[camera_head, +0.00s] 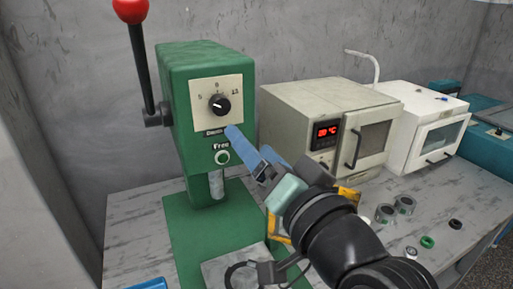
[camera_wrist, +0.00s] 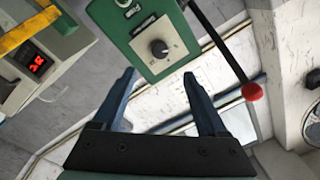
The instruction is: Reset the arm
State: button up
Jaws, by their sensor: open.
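My gripper (camera_wrist: 158,98) is open and empty in the wrist view, its two dark blue fingers apart with nothing between them. In the head view my gripper (camera_head: 247,150) is raised in front of the green press (camera_head: 205,60), close to its front face in the picture; I cannot tell whether it touches. The press has a black dial (camera_head: 219,105), a round button marked Free (camera_head: 222,157) and a lever with a red knob (camera_head: 130,9). The wrist view shows the press tilted (camera_wrist: 150,40), with its dial (camera_wrist: 159,48) and red knob (camera_wrist: 252,92). My arm hides part of the bench.
A beige oven (camera_head: 290,115) with a red display stands right of the press, and a white cabinet (camera_head: 425,120) beyond it. Several small rings and parts (camera_head: 404,205) lie on the grey bench (camera_head: 450,207) right of my arm. A blue object (camera_head: 148,284) shows at the bottom left.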

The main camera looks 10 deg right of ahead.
jog(key=s+a+r+n+t+h+p, duration=0.1)
jog(key=s+r+t+h, duration=0.1)
jog(key=r, duration=0.7)
jog(key=s+a+r+n+t+h+p, duration=0.1)
jog(key=s+r+t, duration=0.3)
jog(key=r, duration=0.5)
jog(key=s+a+r+n+t+h+p, duration=0.2)
jog(key=s+r, duration=0.3)
jog(key=r, duration=0.4)
jog(key=shift+s+a+r+t+h+p, duration=0.15)
jog(key=shift+a+r+t+h+p, duration=0.1)
jog(key=shift+t+h+p, duration=0.6)
